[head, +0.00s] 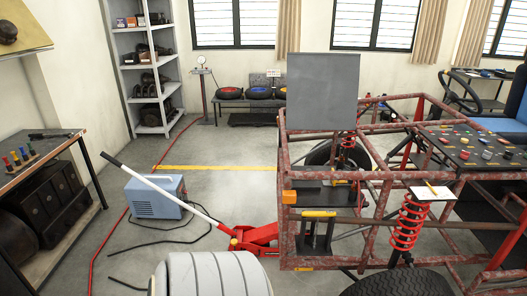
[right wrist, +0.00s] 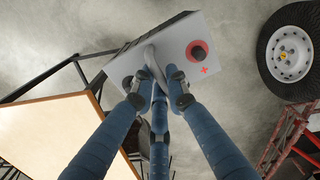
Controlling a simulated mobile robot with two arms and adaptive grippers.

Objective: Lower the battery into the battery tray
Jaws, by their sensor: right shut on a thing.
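The battery (right wrist: 182,38) is a grey box with a black end, a red-ringed terminal marked with a plus, a darker terminal and a grey handle on top. In the right wrist view my right gripper (right wrist: 157,85) is shut on that handle, its blue fingers meeting around it. The battery hangs with grey floor visible behind it. Neither the battery nor either gripper shows in the head view. A black bracket with a yellow bar (head: 318,214) sits low inside the red tube chassis (head: 285,235); I cannot tell whether it is the battery tray.
A wheel (right wrist: 290,55) lies at the upper right of the wrist view, with red tubing below it. A pale board (right wrist: 60,135) is at the left. In the head view a red jack (head: 255,240) stands against the chassis, a blue box (head: 155,197) on the floor.

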